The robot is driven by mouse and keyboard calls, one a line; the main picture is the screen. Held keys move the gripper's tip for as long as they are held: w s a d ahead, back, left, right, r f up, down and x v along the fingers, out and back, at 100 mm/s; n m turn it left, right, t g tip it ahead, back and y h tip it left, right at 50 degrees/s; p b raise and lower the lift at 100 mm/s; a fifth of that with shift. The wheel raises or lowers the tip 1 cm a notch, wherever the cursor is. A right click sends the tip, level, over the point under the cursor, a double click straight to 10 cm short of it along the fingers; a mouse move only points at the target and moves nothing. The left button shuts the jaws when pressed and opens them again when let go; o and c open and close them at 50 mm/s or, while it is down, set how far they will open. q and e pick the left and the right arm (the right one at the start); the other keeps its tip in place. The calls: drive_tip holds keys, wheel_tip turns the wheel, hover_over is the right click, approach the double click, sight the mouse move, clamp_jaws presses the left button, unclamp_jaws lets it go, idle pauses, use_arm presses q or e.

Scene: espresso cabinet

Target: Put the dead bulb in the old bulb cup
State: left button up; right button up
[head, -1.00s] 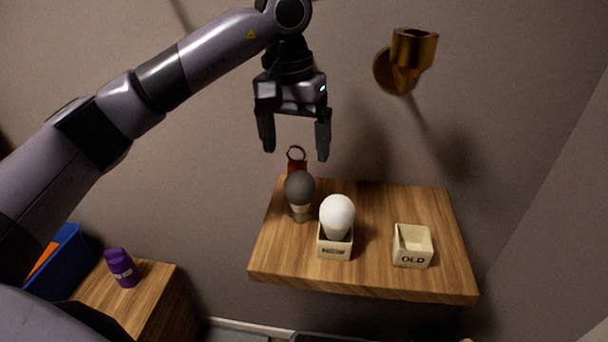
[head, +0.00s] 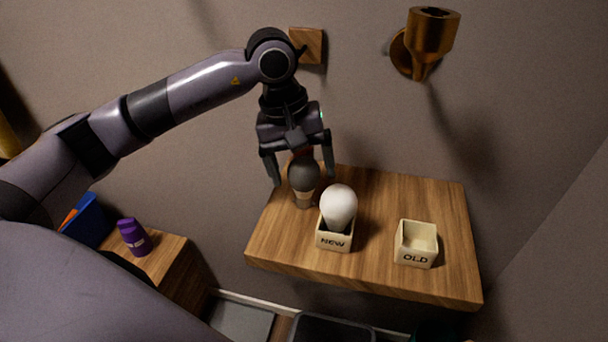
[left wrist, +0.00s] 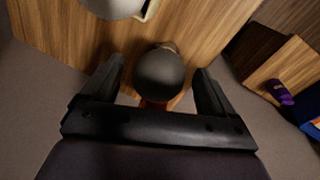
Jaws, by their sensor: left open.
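The dead bulb (head: 304,175) is dark grey and stands upright on the wooden shelf, left of the cup marked NEW. My left gripper (head: 302,180) is open above it, with a finger on either side of the bulb's head. In the left wrist view the dead bulb (left wrist: 158,74) shows between the two open fingers (left wrist: 160,82), apart from both. The old bulb cup (head: 416,246), cream and marked OLD, stands empty on the right part of the shelf. My right gripper is not in view.
A white bulb (head: 339,206) sits in the NEW cup (head: 334,241), close right of the dead bulb. A brass wall fixture (head: 427,40) is above the shelf (head: 375,278). A purple object (head: 134,237) stands on a lower wooden cabinet at left.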

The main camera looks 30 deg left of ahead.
use_arm(q)
drive_tip(key=shift+f, duration=0.3)
drive_tip(key=c, duration=1.1)
drive_tip(key=shift+c, duration=0.6)
drive_tip(key=shift+r, duration=0.15)
